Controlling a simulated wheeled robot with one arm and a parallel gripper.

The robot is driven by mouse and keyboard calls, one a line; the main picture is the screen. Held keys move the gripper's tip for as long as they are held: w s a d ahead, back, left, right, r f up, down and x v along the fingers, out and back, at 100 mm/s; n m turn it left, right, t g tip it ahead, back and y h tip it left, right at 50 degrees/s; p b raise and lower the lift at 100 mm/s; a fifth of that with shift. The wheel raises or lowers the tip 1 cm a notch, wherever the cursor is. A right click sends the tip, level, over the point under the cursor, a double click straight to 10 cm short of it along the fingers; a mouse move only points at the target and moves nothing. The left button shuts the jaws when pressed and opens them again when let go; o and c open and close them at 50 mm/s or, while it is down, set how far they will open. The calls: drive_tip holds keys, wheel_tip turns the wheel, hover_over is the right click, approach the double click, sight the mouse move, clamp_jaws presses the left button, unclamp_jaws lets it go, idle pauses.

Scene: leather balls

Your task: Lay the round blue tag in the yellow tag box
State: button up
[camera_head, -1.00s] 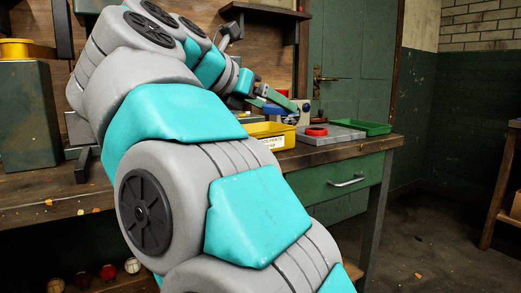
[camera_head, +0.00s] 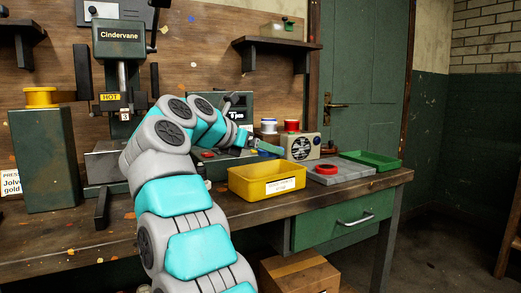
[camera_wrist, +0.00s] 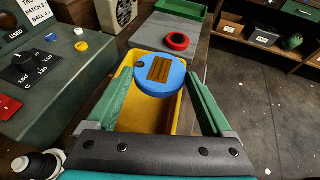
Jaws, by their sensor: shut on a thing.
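The round blue tag (camera_wrist: 160,76), with a brown patch on its face and a small hole, is held between the green fingers of my gripper (camera_wrist: 160,80). In the wrist view it shows over the yellow tag box (camera_wrist: 139,112), covering part of it; the height between them is hard to tell. In the head view the yellow tag box (camera_head: 250,186) stands open on the bench with a white label on its front. My gripper (camera_head: 268,148) is there behind and above the box; I cannot make out the tag clearly in that view.
Right of the box lies a grey slab (camera_head: 350,176) with a red round piece (camera_head: 327,169) on it. Behind it is a green tray (camera_head: 372,161). A cream device with a fan grille (camera_head: 301,147) and a green press (camera_head: 118,50) stand at the back.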

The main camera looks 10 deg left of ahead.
drive_tip(key=shift+w+a+p, duration=0.2)
drive_tip(key=shift+w+p, duration=0.25)
drive_tip(key=shift+w, duration=0.15)
drive_tip(key=shift+w+a+p, duration=0.2)
drive_tip(key=shift+w+p, duration=0.25)
drive_tip(key=shift+w, duration=0.15)
drive_tip(key=shift+f+b, duration=1.15)
drive_tip(key=shift+f, duration=0.7)
drive_tip(key=shift+f+b, duration=0.4)
drive_tip(key=shift+b, duration=0.05)
drive_tip(key=shift+f+b, duration=0.2)
drive_tip(key=shift+b, duration=0.1)
drive_tip(key=o, duration=1.1)
drive_tip(key=shift+r, duration=0.1)
